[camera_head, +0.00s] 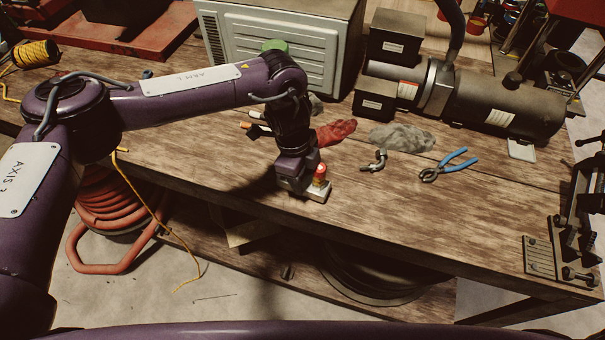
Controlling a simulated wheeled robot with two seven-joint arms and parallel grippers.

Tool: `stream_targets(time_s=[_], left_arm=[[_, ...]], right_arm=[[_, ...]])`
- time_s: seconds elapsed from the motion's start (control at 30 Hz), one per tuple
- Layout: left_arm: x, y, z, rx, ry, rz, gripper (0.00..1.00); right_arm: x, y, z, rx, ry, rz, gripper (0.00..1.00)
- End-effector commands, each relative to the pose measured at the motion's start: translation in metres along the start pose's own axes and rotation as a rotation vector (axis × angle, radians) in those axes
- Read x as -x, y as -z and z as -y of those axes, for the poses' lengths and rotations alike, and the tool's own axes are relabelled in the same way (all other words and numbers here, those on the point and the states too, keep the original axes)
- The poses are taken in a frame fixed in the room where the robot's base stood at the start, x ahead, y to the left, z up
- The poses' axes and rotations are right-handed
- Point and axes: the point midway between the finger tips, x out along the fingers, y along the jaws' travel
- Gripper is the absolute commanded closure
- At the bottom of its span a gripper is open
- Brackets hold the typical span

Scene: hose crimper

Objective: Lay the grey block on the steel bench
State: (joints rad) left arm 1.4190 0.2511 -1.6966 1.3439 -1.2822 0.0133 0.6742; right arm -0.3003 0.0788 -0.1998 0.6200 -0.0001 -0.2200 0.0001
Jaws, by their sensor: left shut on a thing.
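My left gripper (301,189) points down low over the front part of the bench (215,160), left of the middle of the picture. The bench top looks like brown wood planks. The gripper is shut on what looks like the grey block (318,193), a small pale grey piece at its fingertips, mostly hidden by the gripper. A small red and yellowish piece (320,173) shows just above or behind it. I cannot tell whether the block touches the bench top. My right gripper is not in view.
A red rag (335,132), a grey rag (402,137), a small metal fitting (374,160) and blue-handled pliers (449,165) lie beyond and to the right. A dark cylindrical machine (495,102) stands behind.

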Motion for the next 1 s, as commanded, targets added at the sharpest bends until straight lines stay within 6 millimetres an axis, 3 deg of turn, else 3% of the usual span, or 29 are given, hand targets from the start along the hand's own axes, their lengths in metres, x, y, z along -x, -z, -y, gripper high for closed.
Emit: stream_targets(time_s=[0.67,0.7,0.87,1.0], left_arm=[[-0.0076,-0.0008,0.0005,0.0,0.001,-0.001,0.93],[-0.0069,-0.0007,0.0006,-0.001,0.002,-0.001,0.53],[-0.0071,-0.0009,0.0004,0.0,0.001,0.0,0.33],[-0.0073,-0.0009,0.0002,0.0,0.001,0.0,0.33]], right_arm=[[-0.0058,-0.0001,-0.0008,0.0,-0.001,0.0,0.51],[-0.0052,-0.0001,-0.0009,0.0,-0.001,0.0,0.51],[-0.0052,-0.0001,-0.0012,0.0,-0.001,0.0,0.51],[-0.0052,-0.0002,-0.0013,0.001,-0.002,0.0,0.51]])
